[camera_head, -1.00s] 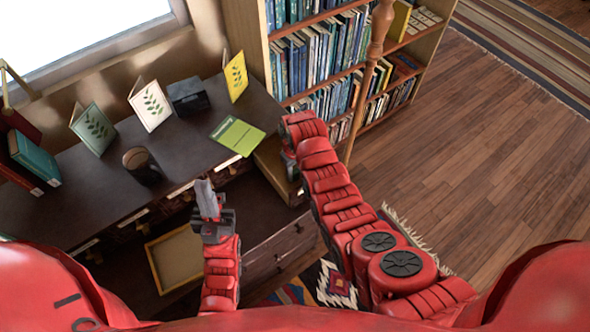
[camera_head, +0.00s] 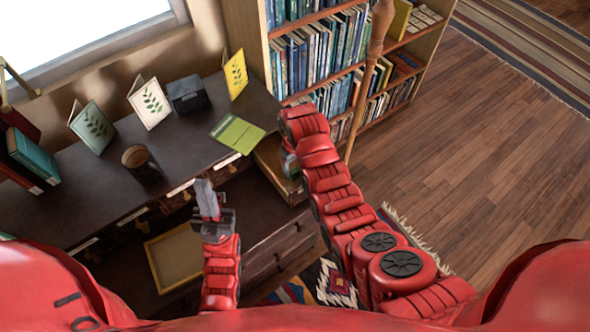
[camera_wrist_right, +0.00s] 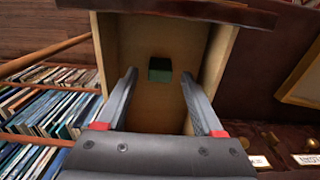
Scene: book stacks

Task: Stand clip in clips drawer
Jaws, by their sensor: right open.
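My right gripper (camera_wrist_right: 160,105) is open, its two fingers apart and reaching into an open light-wood drawer (camera_wrist_right: 202,102). A small dark green block-like thing, perhaps the clip (camera_wrist_right: 160,70), sits in the drawer beyond and between the fingertips, apart from both. I cannot tell how it stands. In the head view the drawer (camera_head: 270,160) juts from the right end of the desk, and my right arm hides most of the right gripper. My left gripper (camera_head: 205,190) hangs in front of the desk, away from that drawer. Its finger gap cannot be made out.
The dark desk (camera_head: 185,135) carries a dark cup (camera_head: 141,162), standing cards, a black box (camera_head: 187,95) and a green booklet (camera_head: 237,134). A bookshelf (camera_head: 258,50) stands close behind the open drawer. Free wooden floor (camera_head: 470,150) lies to the right.

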